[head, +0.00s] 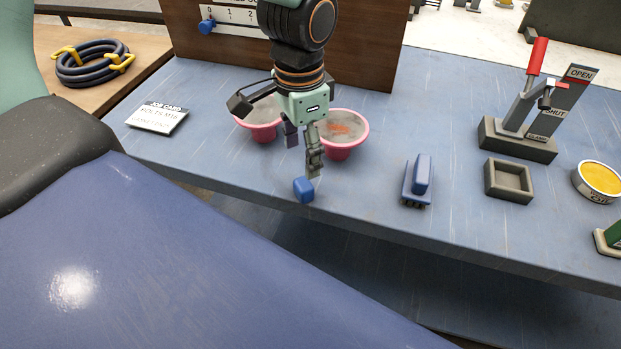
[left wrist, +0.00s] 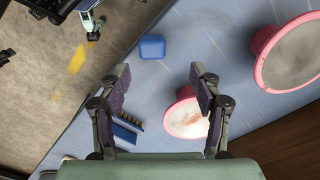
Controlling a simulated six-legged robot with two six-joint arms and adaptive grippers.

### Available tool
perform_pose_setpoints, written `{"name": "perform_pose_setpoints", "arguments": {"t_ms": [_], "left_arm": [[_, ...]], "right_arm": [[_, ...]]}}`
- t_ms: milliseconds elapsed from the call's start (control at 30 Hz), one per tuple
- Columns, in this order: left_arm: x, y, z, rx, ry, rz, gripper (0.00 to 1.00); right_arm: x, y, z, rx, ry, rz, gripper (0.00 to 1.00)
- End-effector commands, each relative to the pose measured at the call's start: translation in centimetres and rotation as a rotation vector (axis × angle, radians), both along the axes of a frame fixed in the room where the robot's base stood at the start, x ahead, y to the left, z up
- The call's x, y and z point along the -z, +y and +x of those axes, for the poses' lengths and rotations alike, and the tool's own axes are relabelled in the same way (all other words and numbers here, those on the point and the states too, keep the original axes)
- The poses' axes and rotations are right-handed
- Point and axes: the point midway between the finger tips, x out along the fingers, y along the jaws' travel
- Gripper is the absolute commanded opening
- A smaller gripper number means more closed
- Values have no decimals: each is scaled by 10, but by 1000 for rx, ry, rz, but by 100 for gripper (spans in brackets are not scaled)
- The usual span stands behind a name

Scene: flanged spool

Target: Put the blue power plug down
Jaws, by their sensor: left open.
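A small blue block with rounded edges (head: 303,189), which I take to be the power plug, rests on the blue bench near its front edge. In the left wrist view the same block (left wrist: 152,47) lies beyond the gap between the fingers. My left gripper (head: 303,158) is open and points down just above and behind the block. In the left wrist view its two fingertips (left wrist: 160,80) are wide apart with nothing between them. The block's prongs, if any, are not visible. My right gripper is not seen in the head view.
Two pink bowls (head: 343,150) stand just behind my left gripper. A blue piece with a row of pins (head: 418,182) stands to the right, then a grey square tray (head: 509,181), a lever clamp (head: 520,142) and a yellow tin (head: 600,178). A job card (head: 157,117) lies left.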

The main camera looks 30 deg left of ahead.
Motion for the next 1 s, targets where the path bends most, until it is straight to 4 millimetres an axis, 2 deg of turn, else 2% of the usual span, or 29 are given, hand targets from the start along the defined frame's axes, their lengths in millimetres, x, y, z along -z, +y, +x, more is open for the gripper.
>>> {"name": "perform_pose_setpoints", "arguments": {"t_ms": [167,700,1000], "left_arm": [[8,-1,-4,1,2,0,64],[74,-5,-14,2,2,0,64],[78,-5,-11,2,0,0,64]], "right_arm": [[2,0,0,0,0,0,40],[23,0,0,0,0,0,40],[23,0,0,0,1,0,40]]}}
